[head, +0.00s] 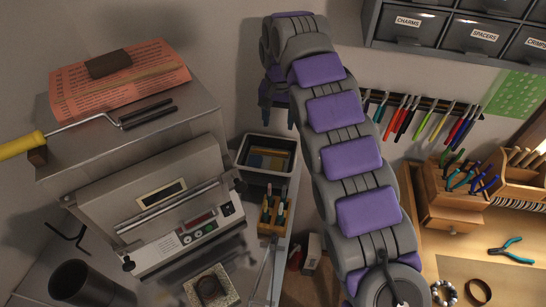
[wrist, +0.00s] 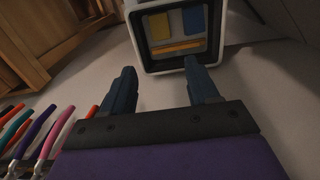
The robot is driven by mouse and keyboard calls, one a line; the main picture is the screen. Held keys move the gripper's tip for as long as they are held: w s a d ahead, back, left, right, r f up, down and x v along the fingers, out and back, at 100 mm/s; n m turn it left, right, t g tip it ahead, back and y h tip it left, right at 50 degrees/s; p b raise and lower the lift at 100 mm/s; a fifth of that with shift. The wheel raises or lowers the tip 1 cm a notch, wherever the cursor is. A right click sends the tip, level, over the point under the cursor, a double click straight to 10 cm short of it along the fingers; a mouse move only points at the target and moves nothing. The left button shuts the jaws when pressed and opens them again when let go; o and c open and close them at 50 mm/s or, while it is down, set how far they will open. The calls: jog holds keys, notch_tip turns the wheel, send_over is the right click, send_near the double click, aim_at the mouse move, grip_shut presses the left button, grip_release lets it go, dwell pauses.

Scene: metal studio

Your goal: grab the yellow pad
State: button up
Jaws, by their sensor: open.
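The yellow pad (wrist: 158,26) lies inside a dark bin with a pale rim (wrist: 148,62), at the top of the wrist view. A blue pad (wrist: 194,20) is to its right and an orange strip (wrist: 177,47) is nearer the rim. In the head view the bin (head: 266,178) stands right of the grey machine, with small yellowish and blue shapes inside. My gripper (wrist: 160,82) is open and empty, its two fingers apart and pointing toward the bin. In the head view my gripper (head: 278,112) is just beyond the bin, apart from it.
A grey sealing machine (head: 165,205) stands left of the bin. A wooden holder (head: 270,216) is in front of it. A rack of coloured pliers (head: 420,112) hangs at right; colourful handles (wrist: 45,135) show at left in the wrist view. Labelled drawers (head: 470,35) are at upper right.

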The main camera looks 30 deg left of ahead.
jog(key=f, duration=0.1)
jog(key=b, duration=0.3)
send_over(277, 164)
jog(key=f, duration=0.9)
jog(key=shift+w+a+f, duration=0.15)
jog(key=shift+a+f, duration=0.2)
jog(key=shift+f, duration=0.05)
jog(key=shift+d+f, duration=0.1)
jog(key=shift+f, duration=0.3)
jog(key=shift+d+f+b, duration=0.3)
jog(key=shift+f, duration=0.2)
jog(key=f, duration=0.1)
jog(key=f+b, duration=0.1)
jog(key=f, duration=0.3)
jog(key=shift+a+b, duration=0.25)
jog(key=shift+b, duration=0.1)
jog(key=shift+d+r, duration=0.15)
jog(key=shift+d, duration=0.1)
jog(key=c, duration=0.4)
jog(key=shift+a, duration=0.1)
jog(key=c, duration=0.4)
